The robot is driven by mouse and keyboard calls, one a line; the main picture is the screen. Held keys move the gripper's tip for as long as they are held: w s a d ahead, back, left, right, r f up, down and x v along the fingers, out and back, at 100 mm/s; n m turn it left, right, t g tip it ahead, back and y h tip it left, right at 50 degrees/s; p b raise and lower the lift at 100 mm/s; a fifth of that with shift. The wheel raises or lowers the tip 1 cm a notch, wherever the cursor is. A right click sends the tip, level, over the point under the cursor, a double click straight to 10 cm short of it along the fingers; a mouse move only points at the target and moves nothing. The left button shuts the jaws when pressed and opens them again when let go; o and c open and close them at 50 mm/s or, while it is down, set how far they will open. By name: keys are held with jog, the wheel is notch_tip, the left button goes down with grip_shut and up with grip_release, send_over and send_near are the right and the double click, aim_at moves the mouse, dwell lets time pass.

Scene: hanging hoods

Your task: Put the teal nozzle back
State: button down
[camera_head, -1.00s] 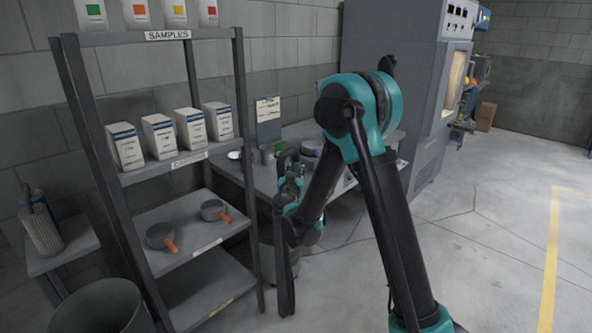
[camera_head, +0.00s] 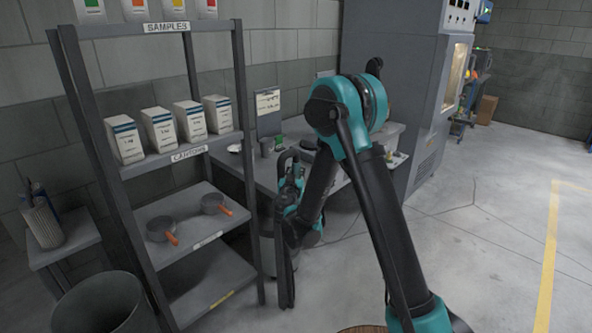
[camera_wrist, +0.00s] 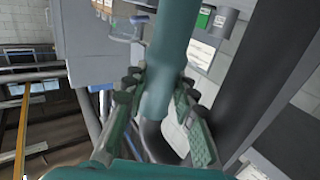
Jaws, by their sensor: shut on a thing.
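In the wrist view a teal tubular piece (camera_wrist: 166,65), which looks like the teal nozzle, runs down between the fingers of my gripper (camera_wrist: 155,100). My gripper is shut on it, with a finger on each side. A dark curved part shows just below it. In the head view my gripper (camera_head: 287,205) hangs low beside the rack's right post, in front of the desk. It is small and partly behind my arm there, so the nozzle cannot be told apart. No empty holder for the nozzle can be made out.
A dark shelf rack (camera_head: 245,150) with white boxes and two orange-handled pans stands at the left. A grey desk (camera_head: 262,178) is behind my gripper, and a tall grey machine (camera_head: 405,60) behind that. A bin (camera_head: 100,305) stands front left. Floor at the right is clear.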

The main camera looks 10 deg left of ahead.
aim_at(296, 162)
jog(key=shift+f, duration=2.75)
jog(key=c, duration=1.1)
grip_release()
jog(key=shift+c, duration=0.2)
notch_tip(296, 162, up, 10)
